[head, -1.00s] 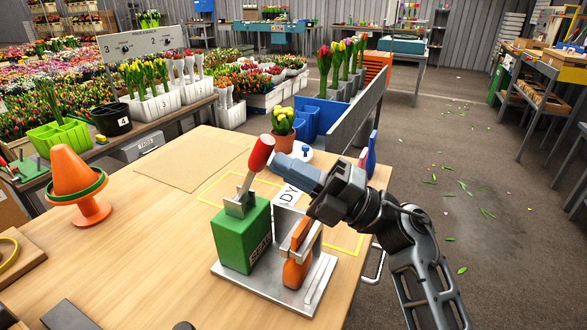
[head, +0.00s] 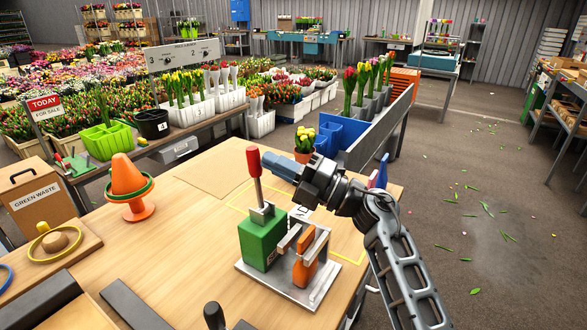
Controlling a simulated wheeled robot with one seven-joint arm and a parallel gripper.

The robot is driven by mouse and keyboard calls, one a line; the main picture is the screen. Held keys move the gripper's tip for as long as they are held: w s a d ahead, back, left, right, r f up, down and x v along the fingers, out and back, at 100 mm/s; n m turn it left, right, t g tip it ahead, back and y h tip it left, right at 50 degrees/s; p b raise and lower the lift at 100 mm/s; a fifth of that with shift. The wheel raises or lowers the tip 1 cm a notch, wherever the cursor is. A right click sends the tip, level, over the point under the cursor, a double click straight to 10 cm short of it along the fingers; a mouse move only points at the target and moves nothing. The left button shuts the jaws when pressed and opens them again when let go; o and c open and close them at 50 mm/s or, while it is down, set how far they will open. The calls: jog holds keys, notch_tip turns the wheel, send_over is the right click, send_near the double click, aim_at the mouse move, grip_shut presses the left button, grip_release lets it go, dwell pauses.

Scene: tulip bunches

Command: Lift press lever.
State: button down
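The press has a green body (head: 262,238) and stands on a grey metal base plate (head: 297,293) on the wooden table. Its lever has a red handle (head: 254,163) on a metal stem and stands nearly upright, tilted slightly left. An orange part (head: 304,262) sits within the grey frame at the press's right. My gripper (head: 282,168), with blue-grey fingers, is just right of the red handle, pointing left towards it. A small gap or light contact between them cannot be told apart. The fingers overlap in this view, so their opening is hidden.
A potted yellow tulip (head: 305,142) stands behind my gripper. An orange cone (head: 128,180) with a green ring is at the left, and a yellow ring (head: 54,240) lies on a board nearby. A dark knob (head: 214,315) is at the front. The table between cone and press is clear.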

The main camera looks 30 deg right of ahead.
aim_at(252, 154)
jog(key=shift+w+a+r, duration=0.1)
jog(key=shift+w+a, duration=0.4)
jog(key=shift+w, duration=0.35)
jog(key=shift+w+a, duration=0.5)
jog(key=shift+w, duration=0.35)
jog(key=shift+w+a+r, duration=0.1)
jog(key=shift+w+a, duration=0.4)
jog(key=shift+w, duration=0.35)
jog(key=shift+p, duration=0.3)
